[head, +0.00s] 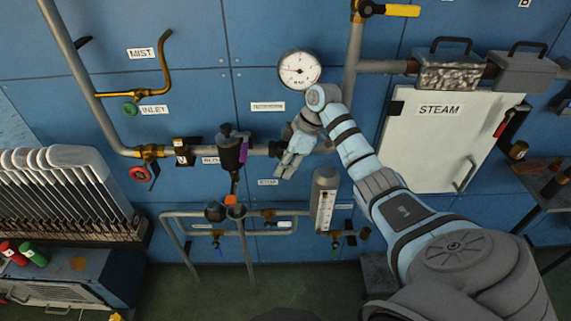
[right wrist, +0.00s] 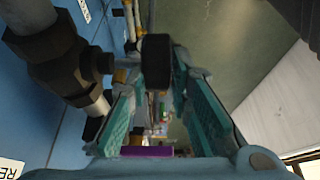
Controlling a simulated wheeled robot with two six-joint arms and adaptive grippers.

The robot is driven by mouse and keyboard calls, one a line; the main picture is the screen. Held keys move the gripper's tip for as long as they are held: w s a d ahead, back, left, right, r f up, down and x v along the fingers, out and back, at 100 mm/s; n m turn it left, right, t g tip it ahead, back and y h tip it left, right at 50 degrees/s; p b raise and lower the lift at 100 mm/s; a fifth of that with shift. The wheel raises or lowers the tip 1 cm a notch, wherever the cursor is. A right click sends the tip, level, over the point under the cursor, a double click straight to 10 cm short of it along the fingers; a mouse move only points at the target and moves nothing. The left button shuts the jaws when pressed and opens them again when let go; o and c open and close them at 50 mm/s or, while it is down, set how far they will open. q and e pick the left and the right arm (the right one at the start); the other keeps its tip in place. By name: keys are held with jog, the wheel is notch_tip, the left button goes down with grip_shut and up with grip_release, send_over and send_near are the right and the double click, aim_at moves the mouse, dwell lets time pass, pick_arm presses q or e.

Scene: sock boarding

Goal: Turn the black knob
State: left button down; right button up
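My right gripper (head: 287,167) reaches down in front of the blue wall panel, at the horizontal pipe just right of a purple and black valve. In the right wrist view, its two teal-padded fingers (right wrist: 157,97) are apart. A black cylindrical knob (right wrist: 157,60) shows between and just beyond the fingertips. Whether the fingers touch it cannot be told. In the head view a dark fitting (head: 275,149) shows at the left side of the gripper; the gripper hides what is behind it. My left gripper is not in view.
The purple and black valve (head: 232,152) stands close left of the gripper. A round gauge (head: 299,70) is above, and a flowmeter (head: 324,197) is below right. A white STEAM cabinet (head: 437,140) is right. Dark fittings (right wrist: 60,62) lie beside the left finger in the wrist view.

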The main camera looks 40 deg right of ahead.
jog(key=shift+o, duration=1.4)
jog(key=shift+w+a, duration=0.1)
jog(key=shift+r, duration=0.15)
jog(key=d+p+v, duration=0.1)
jog(key=p+v, duration=0.2)
jog(key=v, duration=1)
jog(key=b+x, duration=0.2)
jog(key=x, duration=0.5)
jog(key=b+x, duration=0.1)
jog(key=x, duration=0.7)
jog(key=shift+s+a+b, duration=0.15)
jog(key=shift+s+b, duration=0.1)
jog(key=shift+b, duration=0.1)
grip_shut()
